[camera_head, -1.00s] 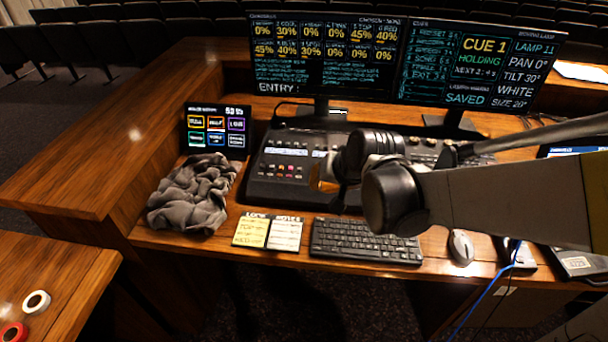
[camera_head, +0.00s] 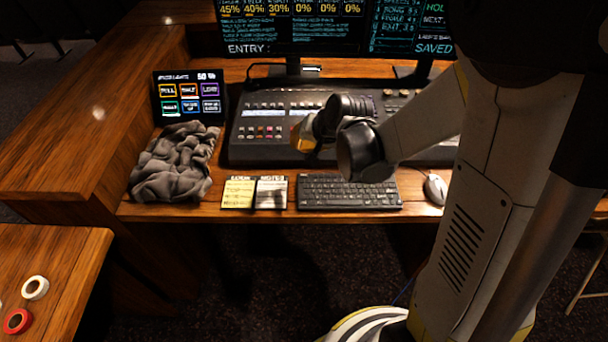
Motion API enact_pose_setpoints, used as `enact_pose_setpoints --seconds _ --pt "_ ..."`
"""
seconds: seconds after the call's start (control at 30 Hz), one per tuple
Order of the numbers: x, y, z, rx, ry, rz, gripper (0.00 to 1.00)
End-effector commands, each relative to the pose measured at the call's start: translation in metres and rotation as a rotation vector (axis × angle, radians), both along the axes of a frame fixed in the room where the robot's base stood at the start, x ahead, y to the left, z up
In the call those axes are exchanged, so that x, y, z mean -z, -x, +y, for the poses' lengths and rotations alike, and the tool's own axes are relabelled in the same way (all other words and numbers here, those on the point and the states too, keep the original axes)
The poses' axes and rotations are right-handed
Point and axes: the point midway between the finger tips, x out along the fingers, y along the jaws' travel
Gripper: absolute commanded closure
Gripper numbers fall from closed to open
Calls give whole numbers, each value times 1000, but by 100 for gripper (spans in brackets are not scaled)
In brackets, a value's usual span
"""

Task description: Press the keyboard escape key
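The black keyboard (camera_head: 348,195) lies flat along the front edge of the desk, right of the paper notes. Its escape key, in the upper left corner, is too small to make out. My arm comes in from the right and ends in my gripper (camera_head: 303,138), over the front of the mixing console, behind and above the keyboard's left end. The gripper is apart from the keys. Its fingers are small and partly hidden by the wrist, so their opening cannot be told.
The mixing console (camera_head: 265,150) stands behind the keyboard, with monitors (camera_head: 290,30) above it. Paper notes (camera_head: 254,193), a crumpled grey cloth (camera_head: 172,165) and a small touch screen (camera_head: 190,98) are to the left. A white mouse (camera_head: 435,189) lies right of the keyboard.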

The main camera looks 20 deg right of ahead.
Motion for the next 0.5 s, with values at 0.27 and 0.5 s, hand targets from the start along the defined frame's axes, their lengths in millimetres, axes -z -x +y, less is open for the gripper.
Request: enact_pose_setpoints --seconds 0.27,0.5 --pt "31 0 0 0 0 0 100" --pt "67 0 0 0 0 0 100"
